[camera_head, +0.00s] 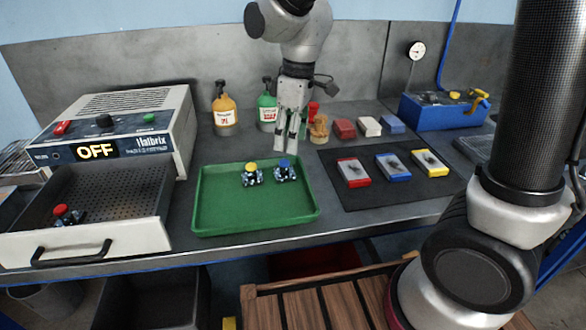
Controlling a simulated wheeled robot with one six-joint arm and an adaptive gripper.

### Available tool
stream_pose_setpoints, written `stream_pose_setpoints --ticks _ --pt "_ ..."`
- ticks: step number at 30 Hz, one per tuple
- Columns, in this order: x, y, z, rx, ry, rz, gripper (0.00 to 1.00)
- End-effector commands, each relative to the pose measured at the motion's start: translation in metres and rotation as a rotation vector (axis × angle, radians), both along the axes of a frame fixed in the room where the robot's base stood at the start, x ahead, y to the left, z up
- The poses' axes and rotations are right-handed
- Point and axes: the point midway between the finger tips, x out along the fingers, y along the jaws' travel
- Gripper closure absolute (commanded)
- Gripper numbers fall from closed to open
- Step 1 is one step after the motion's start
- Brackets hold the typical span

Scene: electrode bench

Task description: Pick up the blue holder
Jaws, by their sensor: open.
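The blue holder (286,171), a small dark piece with a blue knob on top, stands in the green tray (255,219). A similar holder with a yellow knob (252,175) stands just left of it. A third one with a red knob (67,215) is in the open drawer at the left. My gripper (290,143) points down behind the tray, beyond and above the blue holder. Its fingers are open and apart from the holder, with nothing seen between them.
A dark mat (378,195) right of the tray bears red, blue and yellow framed blocks. Orange and green bottles, a brush and several coloured blocks stand behind. The oven's drawer (85,245) sticks out at left. A blue box (445,115) sits at back right.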

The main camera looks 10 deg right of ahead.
Motion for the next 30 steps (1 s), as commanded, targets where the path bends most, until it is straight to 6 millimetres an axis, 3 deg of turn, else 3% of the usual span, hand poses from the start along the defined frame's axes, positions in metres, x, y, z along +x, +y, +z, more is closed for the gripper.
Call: stream_pose_setpoints --ticks 10,24,30 --pt "0.005 0.004 -0.003 0.011 -0.028 0.106 0.52" --pt "0.005 0.015 -0.066 0.011 -0.027 0.108 0.52" --pt "0.006 0.016 -0.076 0.012 -0.03 0.108 0.52"
